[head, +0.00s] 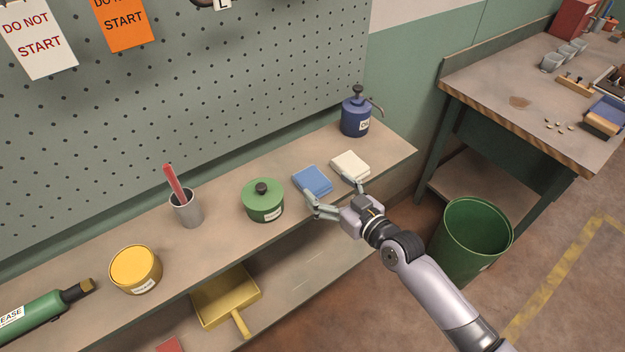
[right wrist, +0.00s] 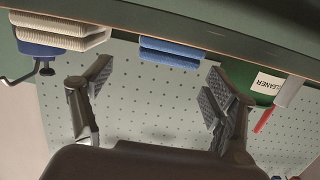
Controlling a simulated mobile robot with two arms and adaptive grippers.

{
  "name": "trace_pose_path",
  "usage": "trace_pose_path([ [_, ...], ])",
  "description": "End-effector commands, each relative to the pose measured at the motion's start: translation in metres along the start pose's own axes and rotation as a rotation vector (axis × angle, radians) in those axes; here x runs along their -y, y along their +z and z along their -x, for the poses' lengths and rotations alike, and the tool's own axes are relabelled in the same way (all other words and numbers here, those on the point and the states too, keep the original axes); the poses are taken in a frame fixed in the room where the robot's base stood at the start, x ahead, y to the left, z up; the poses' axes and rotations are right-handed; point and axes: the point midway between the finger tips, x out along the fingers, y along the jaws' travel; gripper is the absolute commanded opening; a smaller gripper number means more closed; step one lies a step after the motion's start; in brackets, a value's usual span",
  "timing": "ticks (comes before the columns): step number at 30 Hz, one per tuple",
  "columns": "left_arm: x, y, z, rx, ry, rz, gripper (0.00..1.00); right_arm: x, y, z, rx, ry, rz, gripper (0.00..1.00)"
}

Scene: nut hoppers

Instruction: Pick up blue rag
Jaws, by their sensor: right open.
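The blue rag (head: 313,181) lies folded flat on the upper shelf, near its front edge, between a green lidded tin (head: 263,206) and a folded white rag (head: 351,166). My right gripper (head: 328,192) is open and empty at the shelf's front edge, with its fingers spread toward the blue rag. In the right wrist view, which looks upside down, the blue rag (right wrist: 170,52) shows ahead, between and beyond the two open fingertips (right wrist: 160,85), apart from both. My left gripper is not in view.
The shelf (head: 225,228) also holds a blue oil can (head: 356,115), a metal cup with a red stick (head: 186,210) and a yellow tin (head: 135,270). A yellow dustpan (head: 227,298) lies below. A green bin (head: 474,240) and a workbench (head: 490,85) stand right.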

Motion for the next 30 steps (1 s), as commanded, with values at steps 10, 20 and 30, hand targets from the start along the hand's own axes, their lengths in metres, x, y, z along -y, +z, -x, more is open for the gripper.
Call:
trace_pose_path([
  [10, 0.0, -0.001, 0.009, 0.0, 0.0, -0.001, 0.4, 0.006, 0.005, -0.043, -0.002, 0.0, 0.001, 0.8],
  [20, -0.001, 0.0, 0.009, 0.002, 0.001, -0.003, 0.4, 0.006, 0.006, -0.046, -0.001, 0.0, 0.0, 0.77],
  [30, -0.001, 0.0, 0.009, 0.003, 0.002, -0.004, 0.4, 0.006, 0.006, -0.046, 0.0, 0.0, 0.0, 0.55],
])
